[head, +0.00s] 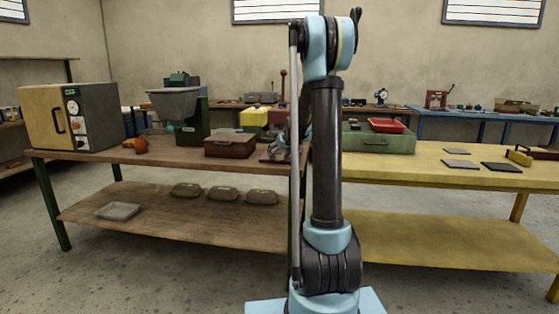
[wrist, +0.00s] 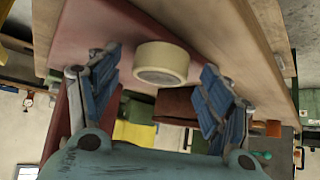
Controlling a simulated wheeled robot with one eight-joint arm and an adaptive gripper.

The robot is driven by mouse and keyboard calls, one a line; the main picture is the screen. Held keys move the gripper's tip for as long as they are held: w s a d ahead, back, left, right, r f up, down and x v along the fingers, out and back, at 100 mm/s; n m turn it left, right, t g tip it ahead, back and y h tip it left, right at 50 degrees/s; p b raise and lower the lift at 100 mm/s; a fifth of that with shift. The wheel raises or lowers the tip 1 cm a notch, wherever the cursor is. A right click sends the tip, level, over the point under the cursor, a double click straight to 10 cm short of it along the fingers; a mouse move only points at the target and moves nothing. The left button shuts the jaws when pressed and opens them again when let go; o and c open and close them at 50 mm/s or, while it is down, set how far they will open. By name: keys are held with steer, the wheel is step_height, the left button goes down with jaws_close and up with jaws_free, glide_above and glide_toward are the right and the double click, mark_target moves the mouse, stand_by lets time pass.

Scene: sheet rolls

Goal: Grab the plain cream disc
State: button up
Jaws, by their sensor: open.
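The plain cream disc (wrist: 160,62) is a short, thick round piece with a greyish flat face, in the upper middle of the wrist view. It rests against a reddish-brown surface. My gripper (wrist: 158,75) is open, with one blue-padded finger to the left of the disc and one to the right. Gaps show between the disc and both fingers, and nothing is held. In the head view my gripper (head: 277,151) is partly hidden behind my arm, low over the brown bench. I cannot make out the disc there.
On the brown bench (head: 75,156) stand a cream-and-grey oven box (head: 95,115), a grey hopper machine (head: 175,105) and a reddish-brown box (head: 229,146). The yellow bench (head: 400,170) at right holds a green case (head: 375,140), a red tray (head: 386,125) and dark flat plates (head: 501,167).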

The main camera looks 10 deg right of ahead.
steer(key=c, duration=1.2)
steer(key=shift+c, duration=0.2)
